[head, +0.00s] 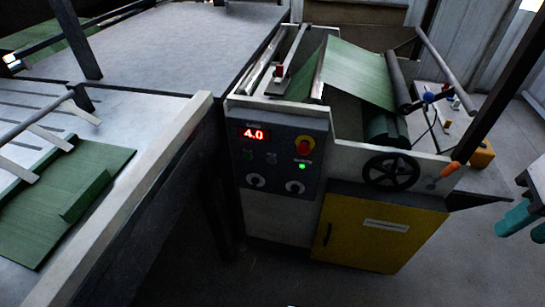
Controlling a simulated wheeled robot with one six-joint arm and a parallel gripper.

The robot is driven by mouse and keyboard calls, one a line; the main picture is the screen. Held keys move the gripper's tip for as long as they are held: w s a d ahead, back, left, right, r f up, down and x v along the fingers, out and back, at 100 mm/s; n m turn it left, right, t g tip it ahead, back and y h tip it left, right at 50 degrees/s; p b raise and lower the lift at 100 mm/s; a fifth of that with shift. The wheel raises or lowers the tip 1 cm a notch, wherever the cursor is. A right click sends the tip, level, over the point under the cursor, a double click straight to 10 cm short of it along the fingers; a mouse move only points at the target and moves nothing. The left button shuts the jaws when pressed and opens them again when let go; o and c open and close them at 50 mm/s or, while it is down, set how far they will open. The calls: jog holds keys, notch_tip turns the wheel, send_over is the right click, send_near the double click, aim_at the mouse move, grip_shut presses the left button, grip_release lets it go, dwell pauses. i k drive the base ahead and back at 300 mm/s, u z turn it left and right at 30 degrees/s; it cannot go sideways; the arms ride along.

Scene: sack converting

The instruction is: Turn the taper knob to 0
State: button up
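The control panel (277,160) is on the front of the machine at the picture's middle. It carries two round pale knobs low down, a left knob (256,181) and a right knob (295,187). Their labels are too small to read, so I cannot tell which is the taper knob, nor their exact settings. A red display (254,134) above reads 4.0. My gripper (525,230) shows at the right edge, partly cut off. Its teal fingers are apart with nothing seen between them. It is well to the right of the panel and touches nothing visible.
A red stop button (304,146) and a lit green lamp (302,166) are near the knobs. A black handwheel (391,171) and orange handle (450,169) stick out right of the panel. A yellow cabinet (375,232) is below. Floor in front is clear.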

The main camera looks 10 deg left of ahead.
aim_at(295, 189)
jog(key=k, duration=0.5)
jog(key=z, duration=1.2)
jog(key=i, duration=0.95)
jog(key=u, duration=1.85)
